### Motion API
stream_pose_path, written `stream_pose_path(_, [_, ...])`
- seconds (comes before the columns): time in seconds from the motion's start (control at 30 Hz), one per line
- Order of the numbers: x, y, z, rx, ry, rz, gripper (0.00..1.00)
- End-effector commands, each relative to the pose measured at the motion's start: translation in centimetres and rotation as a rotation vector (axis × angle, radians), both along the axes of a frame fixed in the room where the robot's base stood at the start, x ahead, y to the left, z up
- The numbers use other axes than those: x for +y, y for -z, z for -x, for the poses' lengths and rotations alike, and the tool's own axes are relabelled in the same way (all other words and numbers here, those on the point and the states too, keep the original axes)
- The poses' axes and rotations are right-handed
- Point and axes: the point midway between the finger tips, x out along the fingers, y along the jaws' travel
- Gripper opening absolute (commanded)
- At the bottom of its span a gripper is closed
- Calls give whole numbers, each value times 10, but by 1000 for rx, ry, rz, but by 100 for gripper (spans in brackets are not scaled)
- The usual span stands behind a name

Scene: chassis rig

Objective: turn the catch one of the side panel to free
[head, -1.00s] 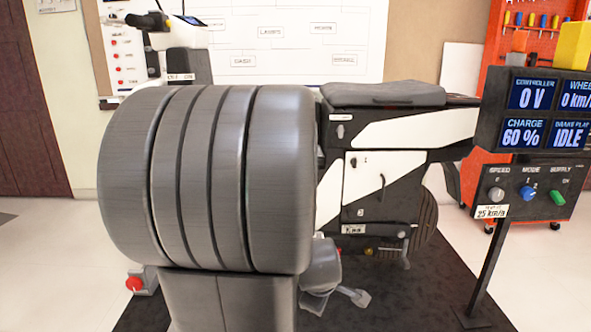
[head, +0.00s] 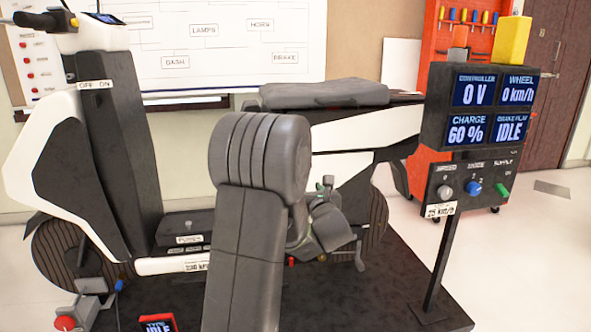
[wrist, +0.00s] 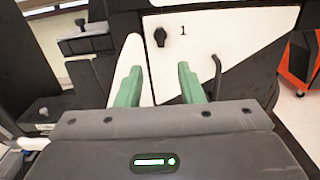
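The side panel (wrist: 232,38) of the scooter is white and black and fills the upper part of the wrist view. Catch one (wrist: 160,37) is a small dark knob on it, beside the printed "1". Its knob looks roughly upright. My gripper (wrist: 159,68) has two green fingers spread apart with nothing between them. The fingertips point at the panel, below the catch in the picture, and do not touch it. A dark curved handle (wrist: 216,75) is right of the fingers. In the head view my gripper (head: 328,184) shows small, and my arm hides most of the panel.
The scooter's seat (head: 323,95) and front column (head: 113,140) flank my arm. A display stand (head: 490,115) with knobs rises at the right. A red tool rack (head: 450,45) stands behind. The scooter stands on a dark mat (head: 390,295).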

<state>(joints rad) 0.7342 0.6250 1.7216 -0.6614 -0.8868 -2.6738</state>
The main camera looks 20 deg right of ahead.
Motion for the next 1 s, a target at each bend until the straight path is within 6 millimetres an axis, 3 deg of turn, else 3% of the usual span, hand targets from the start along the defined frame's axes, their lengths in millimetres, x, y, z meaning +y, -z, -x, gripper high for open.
stream_pose_path(0.17, [-4,-1,-13,-4,-5,21,35])
stream_pose_path(0.7, [-27,1,-111,-3,-3,16,35])
stream_pose_path(1.0, [-33,0,-133,-3,-3,15,35])
